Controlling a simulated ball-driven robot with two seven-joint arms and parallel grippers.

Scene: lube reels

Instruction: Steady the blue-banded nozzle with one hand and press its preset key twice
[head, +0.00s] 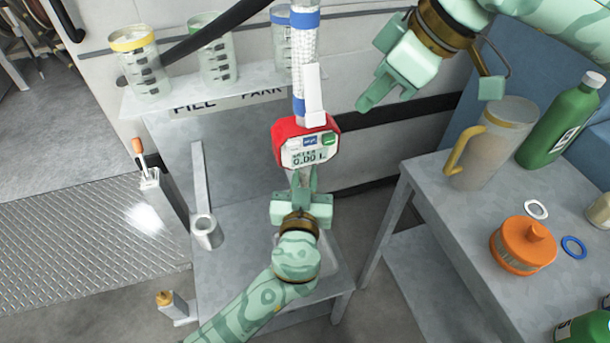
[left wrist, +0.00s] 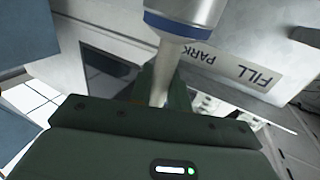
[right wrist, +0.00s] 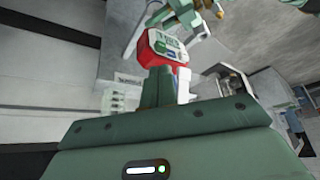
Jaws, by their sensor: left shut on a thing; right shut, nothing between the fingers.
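The nozzle has a red meter head (head: 305,143) hanging below a white hose sleeve with a blue band (head: 304,20). Its face shows a display reading 0.00 L, a blue key (head: 308,142) and a green key (head: 328,139); the key lettering is too small to read. My left gripper (head: 303,182) is shut on the pale spout just below the head; the left wrist view shows the spout (left wrist: 163,85) under a blue band (left wrist: 180,27). My right gripper (head: 366,104) is shut and empty, up and right of the head, apart from it. The red head (right wrist: 163,48) lies beyond its fingers (right wrist: 158,88).
A shelf (head: 260,82) behind carries banded clear jugs, one yellow (head: 137,65) and one green (head: 213,50). At right, a metal table (head: 440,215) holds a yellow-handled jug (head: 490,145), green bottle (head: 563,125) and orange container (head: 523,245). Space between right gripper and head looks clear.

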